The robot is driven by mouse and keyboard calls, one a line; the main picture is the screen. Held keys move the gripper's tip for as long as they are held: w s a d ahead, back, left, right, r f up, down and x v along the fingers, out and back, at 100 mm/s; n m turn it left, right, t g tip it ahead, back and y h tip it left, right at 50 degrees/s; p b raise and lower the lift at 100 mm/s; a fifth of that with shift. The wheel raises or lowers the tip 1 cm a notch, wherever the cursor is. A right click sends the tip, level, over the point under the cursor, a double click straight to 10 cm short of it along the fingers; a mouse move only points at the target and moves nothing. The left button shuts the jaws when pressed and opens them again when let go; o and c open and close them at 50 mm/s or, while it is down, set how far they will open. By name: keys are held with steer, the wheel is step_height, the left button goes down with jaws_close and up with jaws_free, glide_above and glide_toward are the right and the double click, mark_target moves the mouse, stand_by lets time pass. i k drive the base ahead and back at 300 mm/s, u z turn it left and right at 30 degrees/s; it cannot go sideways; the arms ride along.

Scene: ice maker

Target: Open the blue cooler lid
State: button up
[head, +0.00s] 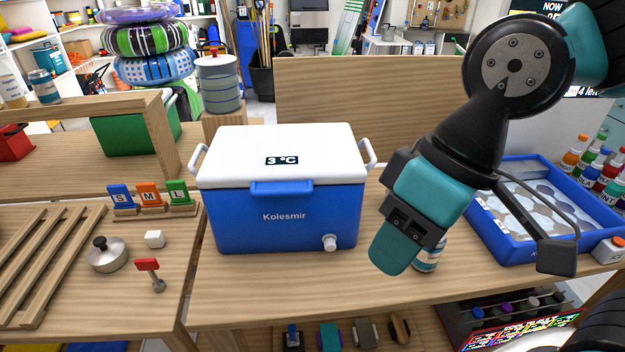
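The blue cooler (285,220) stands upright on the wooden table, marked "Kolesmir". Its white lid (282,152) lies flat and closed on top, with a "3 °C" label. A blue tab (281,188) sits at the lid's front edge, and white handles are at both sides. My gripper (474,262) is to the right of the cooler and nearer the camera, pointing down. Its teal-tipped finger and dark finger are spread apart, with nothing held between them. It appears clear of the cooler.
A can (430,256) stands partly hidden behind my gripper. A blue tray (500,243) with round clear pieces is at the right, near coloured bottles (590,160). A wooden panel (370,100) rises behind the cooler. S, M, L cards (149,195) stand at the left. Table front is clear.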

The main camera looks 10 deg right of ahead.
mark_target(284, 159)
steer(key=z, duration=3.2)
steer(key=k, duration=2.25)
steer(key=u, duration=1.25)
